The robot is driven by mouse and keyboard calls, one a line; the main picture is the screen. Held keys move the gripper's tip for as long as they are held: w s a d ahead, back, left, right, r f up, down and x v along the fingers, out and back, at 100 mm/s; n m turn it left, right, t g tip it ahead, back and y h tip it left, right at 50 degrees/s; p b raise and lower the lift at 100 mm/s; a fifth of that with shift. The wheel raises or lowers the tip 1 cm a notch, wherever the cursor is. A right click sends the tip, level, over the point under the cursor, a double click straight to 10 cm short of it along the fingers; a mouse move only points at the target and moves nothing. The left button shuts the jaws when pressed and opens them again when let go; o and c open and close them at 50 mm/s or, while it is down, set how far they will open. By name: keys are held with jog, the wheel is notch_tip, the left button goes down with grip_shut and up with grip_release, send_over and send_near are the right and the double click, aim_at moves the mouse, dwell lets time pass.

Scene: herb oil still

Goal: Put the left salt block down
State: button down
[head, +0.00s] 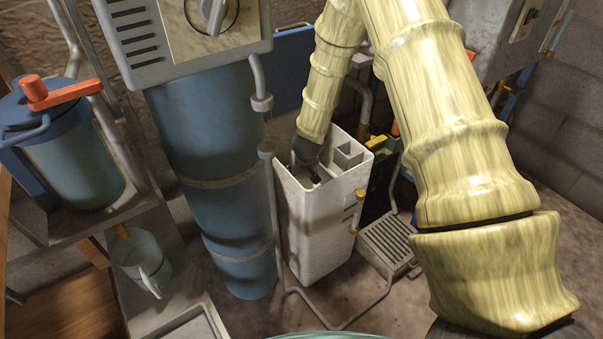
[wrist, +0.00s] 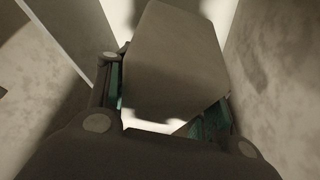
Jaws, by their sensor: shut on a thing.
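In the wrist view my gripper (wrist: 168,112) is shut on a grey, box-shaped block (wrist: 178,62), which I take to be the left salt block. The pale walls of a compartment (wrist: 272,70) stand close on both sides of the block and the fingers. In the head view my gripper (head: 308,168) reaches down into the top of a tall white open bin (head: 318,225), on its left side. The block is hidden there by the gripper and the bin walls. I cannot tell whether the block touches the bottom.
A blue column (head: 220,160) with a pipe stands just left of the bin. A slatted grey step (head: 388,240) is at its right. A blue pot with a red handle (head: 70,155) and a clear jug (head: 140,262) are at the far left.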

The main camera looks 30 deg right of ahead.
aim_at(304, 175)
jog(key=shift+f+b, duration=0.55)
jog(key=shift+f, duration=2.35)
jog(key=c, duration=0.6)
grip_release()
jog(key=shift+f, duration=0.15)
jog(key=shift+p+v, duration=0.75)
jog(key=shift+v, duration=3.15)
